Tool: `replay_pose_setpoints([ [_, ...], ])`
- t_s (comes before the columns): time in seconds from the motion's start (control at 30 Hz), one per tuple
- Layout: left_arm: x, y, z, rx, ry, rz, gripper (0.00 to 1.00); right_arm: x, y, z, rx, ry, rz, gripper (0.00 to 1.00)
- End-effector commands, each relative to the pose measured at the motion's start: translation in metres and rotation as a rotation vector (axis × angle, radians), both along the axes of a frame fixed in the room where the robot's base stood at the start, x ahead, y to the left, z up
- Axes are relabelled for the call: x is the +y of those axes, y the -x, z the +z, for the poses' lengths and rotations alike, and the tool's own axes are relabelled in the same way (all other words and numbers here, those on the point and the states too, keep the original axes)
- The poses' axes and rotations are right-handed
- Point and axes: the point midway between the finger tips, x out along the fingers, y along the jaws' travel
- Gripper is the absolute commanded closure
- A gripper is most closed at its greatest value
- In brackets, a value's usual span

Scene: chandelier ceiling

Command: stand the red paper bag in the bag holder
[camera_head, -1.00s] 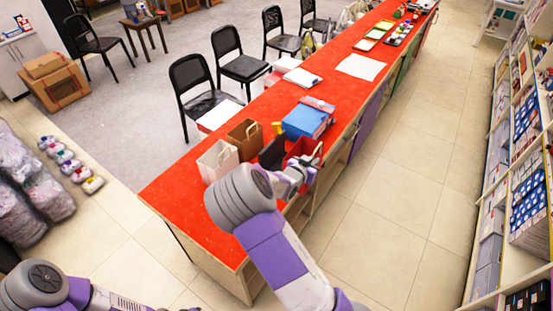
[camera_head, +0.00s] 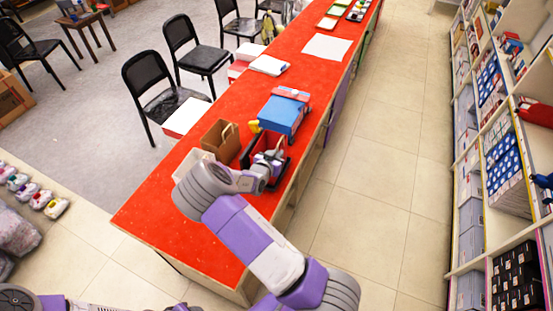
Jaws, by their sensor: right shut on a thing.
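The red paper bag (camera_head: 267,143) is over the counter's right side, among black parts of the bag holder (camera_head: 284,168). My right gripper (camera_head: 266,168) is shut on the bag, at its near side. My arm and gripper hide much of the bag and holder. I cannot tell whether the bag's bottom is inside the holder or above it. My left gripper is out of view; only part of my left arm shows at the lower left.
The red counter (camera_head: 180,215) carries a brown paper bag (camera_head: 220,142), a pale bag (camera_head: 193,160) partly behind my arm, a yellow item (camera_head: 254,126) and a blue box (camera_head: 282,116). Chairs (camera_head: 150,85) line its left side. The tiled aisle (camera_head: 385,190) is clear; shelves (camera_head: 500,200) stand right.

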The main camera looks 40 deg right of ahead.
Motion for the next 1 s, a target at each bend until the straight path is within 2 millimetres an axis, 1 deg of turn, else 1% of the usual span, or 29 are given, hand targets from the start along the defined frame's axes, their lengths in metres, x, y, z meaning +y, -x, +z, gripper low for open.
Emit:
replay_pose_setpoints([
  [0.03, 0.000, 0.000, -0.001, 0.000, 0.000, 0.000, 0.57, 0.000, 0.000, -0.010, 0.004, 0.002, 0.001, 1.00],
  [0.13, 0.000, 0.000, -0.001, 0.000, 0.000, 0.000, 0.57, -0.001, 0.000, -0.021, 0.002, 0.001, 0.000, 1.00],
  [0.43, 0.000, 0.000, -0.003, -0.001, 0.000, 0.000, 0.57, 0.000, 0.000, -0.023, 0.001, 0.000, 0.000, 1.00],
  [0.47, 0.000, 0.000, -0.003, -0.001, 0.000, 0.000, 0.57, 0.000, 0.000, -0.023, 0.001, -0.001, 0.001, 0.88],
  [0.6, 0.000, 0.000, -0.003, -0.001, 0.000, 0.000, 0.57, 0.000, 0.000, -0.022, 0.001, 0.000, 0.000, 0.66],
  [0.63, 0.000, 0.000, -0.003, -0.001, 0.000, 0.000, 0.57, 0.000, 0.000, -0.022, 0.001, 0.000, 0.000, 0.63],
  [0.97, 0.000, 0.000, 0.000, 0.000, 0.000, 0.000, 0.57, 0.000, 0.000, -0.020, 0.001, 0.000, 0.000, 0.63],
  [1.0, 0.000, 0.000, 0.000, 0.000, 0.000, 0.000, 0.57, 0.003, 0.001, -0.019, 0.000, 0.000, 0.002, 0.63],
])
